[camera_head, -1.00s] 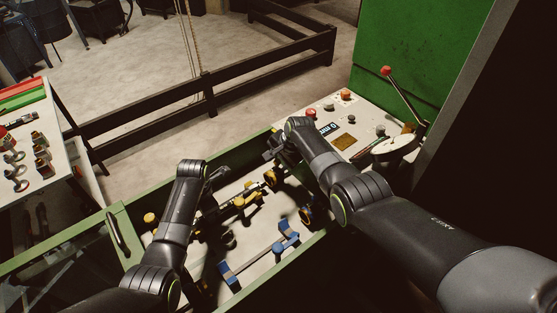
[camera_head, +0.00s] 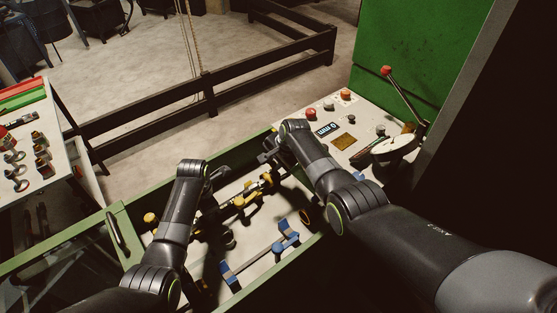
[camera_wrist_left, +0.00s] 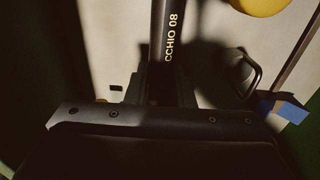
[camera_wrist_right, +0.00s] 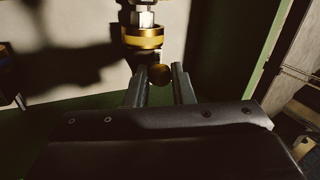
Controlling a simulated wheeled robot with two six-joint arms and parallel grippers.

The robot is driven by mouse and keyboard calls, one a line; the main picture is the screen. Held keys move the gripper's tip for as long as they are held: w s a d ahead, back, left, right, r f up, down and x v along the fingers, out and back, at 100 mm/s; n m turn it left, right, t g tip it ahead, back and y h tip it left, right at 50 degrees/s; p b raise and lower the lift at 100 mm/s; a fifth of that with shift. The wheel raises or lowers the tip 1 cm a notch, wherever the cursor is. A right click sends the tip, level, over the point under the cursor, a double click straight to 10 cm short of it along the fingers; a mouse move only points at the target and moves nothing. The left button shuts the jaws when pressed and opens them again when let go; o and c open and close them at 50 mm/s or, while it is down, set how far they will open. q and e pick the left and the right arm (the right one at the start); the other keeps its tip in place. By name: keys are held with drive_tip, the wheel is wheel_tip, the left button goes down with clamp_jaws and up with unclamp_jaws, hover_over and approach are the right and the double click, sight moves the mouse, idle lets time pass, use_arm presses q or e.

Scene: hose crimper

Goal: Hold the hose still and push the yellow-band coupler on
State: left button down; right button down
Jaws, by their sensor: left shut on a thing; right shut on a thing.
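The black hose (camera_wrist_left: 167,45), with pale lettering, runs up between the fingers of my left gripper (camera_wrist_left: 160,88) in the left wrist view. My left gripper is shut on it. The coupler (camera_wrist_right: 143,36) shows in the right wrist view with a yellow-gold band and a silver hex part above it. My right gripper (camera_wrist_right: 160,82) is shut at its lower end, where a round brass-coloured part shows between the fingers. In the head view the coupler (camera_head: 267,180) lies near the hose's upper right end. How far it sits over the hose cannot be told.
Yellow supports (camera_head: 240,201) and a blue stand (camera_head: 278,250) occupy the green-edged tray (camera_head: 225,171). A control panel (camera_head: 345,125) with a red-knobbed lever (camera_head: 387,71) is at right. A side table (camera_head: 28,178) holds several fittings at left.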

drive_tip(key=shift+s+a, duration=0.55)
drive_tip(key=shift+a, duration=0.25)
drive_tip(key=shift+f, duration=0.1)
drive_tip(key=c, duration=1.3)
unclamp_jaws()
drive_tip(key=shift+a, duration=0.1)
drive_tip(key=shift+o, duration=0.2)
drive_tip(key=shift+v, duration=0.85)
drive_tip(key=v, duration=1)
use_arm(q)
drive_tip(key=c, duration=1.2)
unclamp_jaws()
